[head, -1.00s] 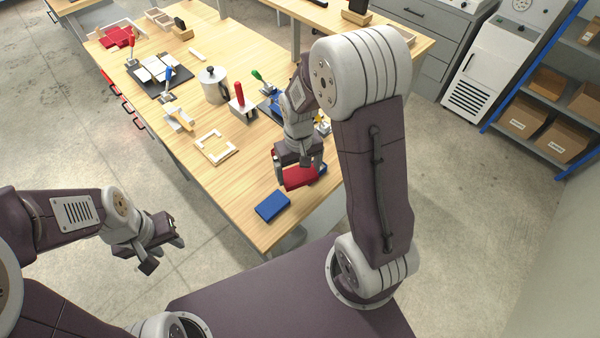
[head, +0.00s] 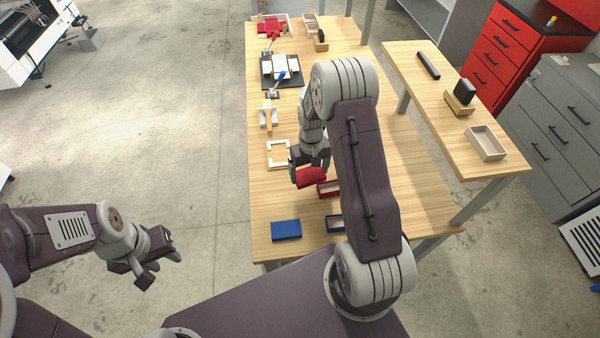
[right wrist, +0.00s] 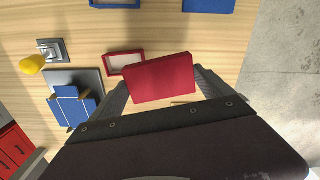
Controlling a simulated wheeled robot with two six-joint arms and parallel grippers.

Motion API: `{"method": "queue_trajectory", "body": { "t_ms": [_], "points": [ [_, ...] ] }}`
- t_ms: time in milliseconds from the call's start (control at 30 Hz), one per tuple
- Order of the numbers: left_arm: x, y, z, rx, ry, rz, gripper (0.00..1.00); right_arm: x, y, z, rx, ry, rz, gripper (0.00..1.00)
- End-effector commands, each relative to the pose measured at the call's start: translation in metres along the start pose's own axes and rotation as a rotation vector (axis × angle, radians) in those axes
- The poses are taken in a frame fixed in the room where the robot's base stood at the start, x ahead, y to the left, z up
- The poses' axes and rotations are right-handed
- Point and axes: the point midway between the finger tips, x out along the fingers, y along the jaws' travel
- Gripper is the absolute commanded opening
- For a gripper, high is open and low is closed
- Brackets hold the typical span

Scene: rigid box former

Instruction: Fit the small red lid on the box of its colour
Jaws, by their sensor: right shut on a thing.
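The small red lid (head: 310,177) is held by my right gripper (head: 308,168), above the table. In the right wrist view the lid (right wrist: 160,80) sits between the two fingers, its broad face towards the camera. The open red box (head: 327,189), with a pale inside, stands on the table just right of the lid and is partly hidden by my right arm. My left gripper (head: 160,264) is open and empty, off the table over the floor.
A blue lid (head: 286,230) lies near the table's front edge, with an open blue box (head: 334,223) to its right. A pale square frame (head: 278,153) lies left of my right gripper. A blue fixture (right wrist: 75,106) and yellow knob (right wrist: 32,65) stand nearby.

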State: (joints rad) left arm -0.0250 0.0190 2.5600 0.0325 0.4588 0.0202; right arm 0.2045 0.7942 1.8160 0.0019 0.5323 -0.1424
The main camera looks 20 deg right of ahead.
Motion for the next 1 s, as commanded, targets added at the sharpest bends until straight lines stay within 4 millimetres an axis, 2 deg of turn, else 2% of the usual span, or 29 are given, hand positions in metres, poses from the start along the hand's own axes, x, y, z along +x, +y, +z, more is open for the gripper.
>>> {"method": "queue_trajectory", "body": {
  "t_ms": [33,300,400,533,767,1000],
  "points": [
    [-0.019,0.000,-0.002,0.000,0.000,0.000,0.36,-0.007,0.010,0.000,0.018,-0.005,-0.001,0.52],
    [-0.072,0.001,-0.008,0.000,0.000,0.000,0.36,0.006,0.064,0.008,0.111,-0.004,-0.001,0.52],
    [-0.084,0.002,-0.009,0.000,0.000,0.000,0.36,0.013,0.078,0.014,0.138,-0.002,-0.001,0.52],
    [-0.085,0.002,-0.009,0.000,0.000,0.000,0.36,0.020,0.085,0.017,0.150,0.001,0.000,0.52],
    [-0.078,0.002,-0.008,0.000,0.000,0.000,0.36,0.028,0.085,0.017,0.149,0.001,0.000,0.52],
    [-0.062,0.001,-0.006,0.000,0.000,0.000,0.36,0.052,0.084,0.017,0.149,0.001,0.000,0.52]
  ]
}}
